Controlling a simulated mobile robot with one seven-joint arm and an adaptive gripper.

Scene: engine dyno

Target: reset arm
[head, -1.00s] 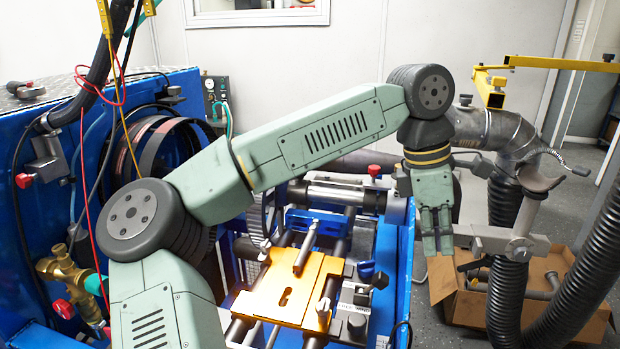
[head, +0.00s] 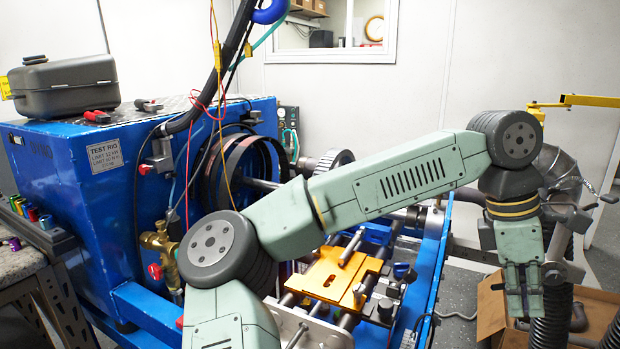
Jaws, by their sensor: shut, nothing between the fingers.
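My gripper (head: 525,303) hangs pointing down at the right side of the head view, at the end of my pale green arm. Its fingers are together with nothing between them. My arm rises from the bottom middle, runs up to the right, then bends down at a dark joint. The gripper is in front of the open cardboard box (head: 490,306) and the black ribbed hose (head: 552,318) and overlaps them in the picture. I cannot tell how far apart they are.
The blue test rig (head: 100,190) fills the left, with a grey case (head: 65,85) on top. An orange plate (head: 340,278) lies on the rig's bed beneath my arm. A yellow bar (head: 590,101) and a metal duct (head: 556,172) stand at the right. A workbench (head: 35,262) is at far left.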

